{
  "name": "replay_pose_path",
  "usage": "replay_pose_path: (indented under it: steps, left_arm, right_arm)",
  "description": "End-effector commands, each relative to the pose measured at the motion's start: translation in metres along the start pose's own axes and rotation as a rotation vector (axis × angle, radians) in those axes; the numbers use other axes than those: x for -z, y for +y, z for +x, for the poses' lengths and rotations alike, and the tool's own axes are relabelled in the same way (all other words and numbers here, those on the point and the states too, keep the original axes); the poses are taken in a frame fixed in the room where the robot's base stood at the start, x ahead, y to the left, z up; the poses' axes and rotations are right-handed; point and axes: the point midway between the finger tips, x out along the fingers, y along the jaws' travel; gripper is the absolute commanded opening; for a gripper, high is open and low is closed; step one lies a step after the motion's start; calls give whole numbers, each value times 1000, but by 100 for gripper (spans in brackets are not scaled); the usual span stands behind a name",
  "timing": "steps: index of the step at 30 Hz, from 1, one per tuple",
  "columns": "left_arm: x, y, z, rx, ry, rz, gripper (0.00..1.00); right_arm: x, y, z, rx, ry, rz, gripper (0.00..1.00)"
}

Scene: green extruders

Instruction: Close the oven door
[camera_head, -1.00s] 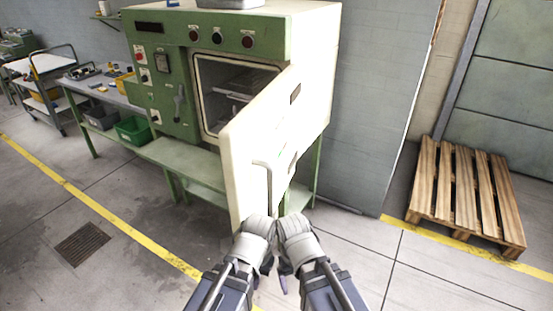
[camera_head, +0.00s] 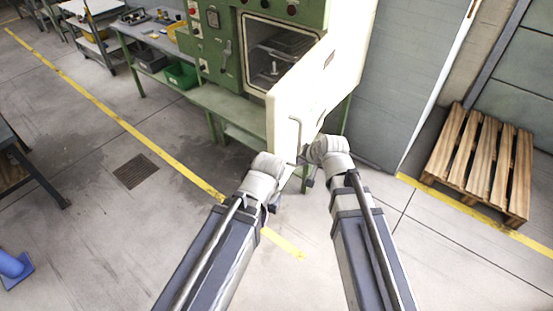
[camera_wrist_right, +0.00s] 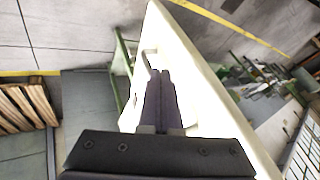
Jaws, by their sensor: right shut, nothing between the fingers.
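The green oven (camera_head: 222,60) stands at the top of the head view. Its cream oven door (camera_head: 312,85) is swung open toward me, showing the dark chamber with racks. A bar handle (camera_head: 297,138) is on the door's outer face; the handle (camera_wrist_right: 148,58) also shows in the right wrist view. My right gripper (camera_head: 306,161) is by the lower end of the handle. In the right wrist view its fingers (camera_wrist_right: 160,78) are shut and empty in front of the door face, close to the handle; contact is unclear. My left arm's wrist (camera_head: 264,172) is left of the door's lower edge; its fingers are mostly hidden.
A green bench (camera_head: 133,34) with bins stands left of the oven. A wooden pallet (camera_head: 480,160) lies at the right. A blue object (camera_head: 14,266) is on the floor at the lower left. Open floor with yellow lines lies in front.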

Motion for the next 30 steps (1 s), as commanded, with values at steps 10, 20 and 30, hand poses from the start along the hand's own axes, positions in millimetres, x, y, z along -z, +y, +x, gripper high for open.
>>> replay_pose_path:
  steps: [10, 20, 30]
  left_arm:
    - [1, 1, 9, 0, 0, 1, 0]
    - [3, 5, 55, 1, 0, 2, 0]
    - [5, 7, 78, 1, 0, 1, 0]
  right_arm:
    - [4, 0, 12, 9, 12, 13, 0]
    - [4, 0, 68, 8, 11, 12, 0]
    - [7, -17, 107, 8, 9, 9, 0]
